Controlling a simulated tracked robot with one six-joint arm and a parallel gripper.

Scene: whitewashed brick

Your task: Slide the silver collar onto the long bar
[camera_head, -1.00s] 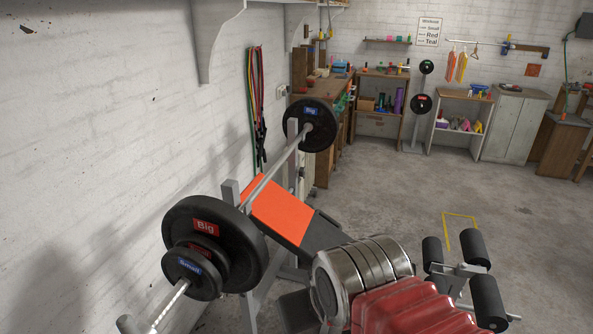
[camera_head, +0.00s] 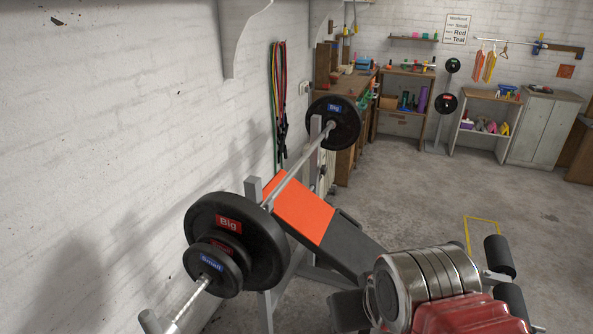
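The long bar (camera_head: 296,171) rests across an upright bench rack, running from the lower left toward the back. Its near end carries a big black plate (camera_head: 262,238), a middle plate with a red label and a small plate (camera_head: 227,278) with a blue label. The bare silver bar end (camera_head: 194,296) sticks out toward the lower left. A grey rounded piece (camera_head: 150,322) is beside this end, cut off by the frame; I cannot tell whether it is the silver collar. The far end carries another big plate (camera_head: 350,124). My gripper is not in view.
The bench with an orange pad (camera_head: 300,207) stands under the bar. My red and steel arm part fills the lower right. A white brick wall (camera_head: 110,130) is close on the left. A workbench, shelves and cabinet (camera_head: 545,125) line the back. Concrete floor is open at centre right.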

